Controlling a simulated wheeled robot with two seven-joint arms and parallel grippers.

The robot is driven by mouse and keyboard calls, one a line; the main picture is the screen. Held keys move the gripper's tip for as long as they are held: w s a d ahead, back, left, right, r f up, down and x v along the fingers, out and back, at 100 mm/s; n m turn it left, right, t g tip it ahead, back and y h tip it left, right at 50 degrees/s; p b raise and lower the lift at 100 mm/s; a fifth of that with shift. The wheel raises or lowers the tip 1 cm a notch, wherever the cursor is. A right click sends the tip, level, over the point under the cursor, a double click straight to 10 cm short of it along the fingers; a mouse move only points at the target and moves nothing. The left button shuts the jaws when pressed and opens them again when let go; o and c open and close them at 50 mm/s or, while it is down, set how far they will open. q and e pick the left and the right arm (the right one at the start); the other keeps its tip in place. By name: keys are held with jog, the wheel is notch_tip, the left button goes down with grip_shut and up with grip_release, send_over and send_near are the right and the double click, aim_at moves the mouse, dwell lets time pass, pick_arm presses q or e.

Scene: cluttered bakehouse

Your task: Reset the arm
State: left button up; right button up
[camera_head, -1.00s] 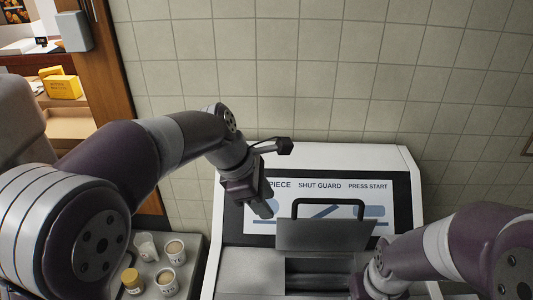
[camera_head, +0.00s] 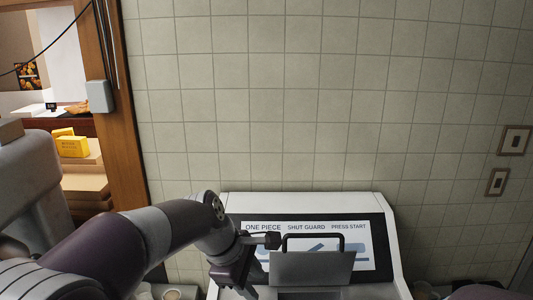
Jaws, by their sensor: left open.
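My left arm comes in from the lower left. Its gripper (camera_head: 245,287) hangs downward at the bottom of the view, in front of the left edge of the machine (camera_head: 388,235). It is open, and I see nothing held; its fingertips are partly cut off by the frame's lower edge. Only a small purple part of my right arm shows at the bottom right corner, and the right gripper is out of view.
The machine has a grey guard (camera_head: 312,269) with a black handle (camera_head: 313,237) and a printed sign (camera_head: 366,251). A cup (camera_head: 172,295) shows at the bottom edge. A tiled wall stands behind. Shelves with a yellow box (camera_head: 72,146) are at the left.

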pick_arm(q)
jog(key=s+a+f+m+y+b, duration=0.1)
jog(key=s+a+f+m+b, duration=0.4)
jog(key=f, duration=0.6)
jog(key=s+a+f+m+y+b, duration=0.1)
jog(key=s+a+f+m+b, duration=0.4)
jog(key=f+b, duration=0.3)
jog(key=s+a+f+m+g+y+b, duration=0.1)
jog(key=s+a+f+m+b, duration=0.3)
jog(key=f, duration=1.2)
jog(key=s+a+y+b, duration=0.1)
jog(key=b, duration=0.2)
jog(key=shift+s+a+m+b, duration=0.15)
jog(key=shift+m+b, duration=0.2)
jog(key=shift+m, duration=0.05)
